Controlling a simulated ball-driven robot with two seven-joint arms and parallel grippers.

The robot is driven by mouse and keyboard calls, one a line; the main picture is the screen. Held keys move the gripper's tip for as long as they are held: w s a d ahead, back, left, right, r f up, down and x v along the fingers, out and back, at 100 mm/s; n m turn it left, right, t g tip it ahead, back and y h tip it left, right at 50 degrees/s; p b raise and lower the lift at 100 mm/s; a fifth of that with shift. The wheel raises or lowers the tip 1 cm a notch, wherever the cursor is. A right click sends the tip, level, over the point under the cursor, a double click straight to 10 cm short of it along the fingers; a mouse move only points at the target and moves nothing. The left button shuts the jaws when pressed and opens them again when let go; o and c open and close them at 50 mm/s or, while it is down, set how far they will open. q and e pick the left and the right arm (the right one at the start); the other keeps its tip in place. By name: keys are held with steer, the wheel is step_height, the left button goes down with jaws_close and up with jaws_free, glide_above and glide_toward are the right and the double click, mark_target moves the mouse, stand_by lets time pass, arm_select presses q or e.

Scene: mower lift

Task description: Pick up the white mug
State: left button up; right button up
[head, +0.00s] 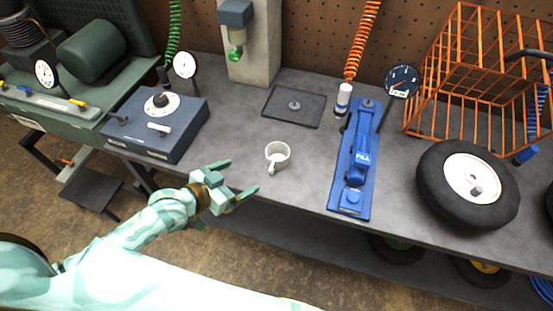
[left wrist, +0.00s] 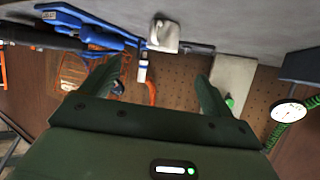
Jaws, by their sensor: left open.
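The white mug (head: 278,154) stands upright on the grey workbench (head: 230,150), near the middle, with its handle toward the front edge. It also shows in the left wrist view (left wrist: 163,38), upside down in that picture, beyond the fingertips. My left gripper (head: 244,175) is open and empty, just left of and in front of the mug, and apart from it. Its two fingers also show in the left wrist view (left wrist: 160,70), spread wide. My right gripper is not in view.
A blue tool marked FILL (head: 356,160) lies right of the mug. A dark plate (head: 275,108) lies behind it. A blue-grey box with a dial (head: 155,128) stands left. A tyre (head: 440,180) and an orange wire cage (head: 425,80) are at the right. Bench around the mug is clear.

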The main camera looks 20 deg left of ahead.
arm_select(q)
steer(key=b, duration=0.3)
glide_toward(284, 150)
steer(key=shift+f+n+t, duration=0.3)
steer(key=shift+f, duration=0.05)
steer(key=b+x, duration=0.2)
steer(key=x, duration=0.3)
steer(key=shift+w+d, duration=0.25)
steer(key=shift+d, duration=0.05)
steer(key=shift+c, duration=0.9)
steer(key=c, duration=0.9)
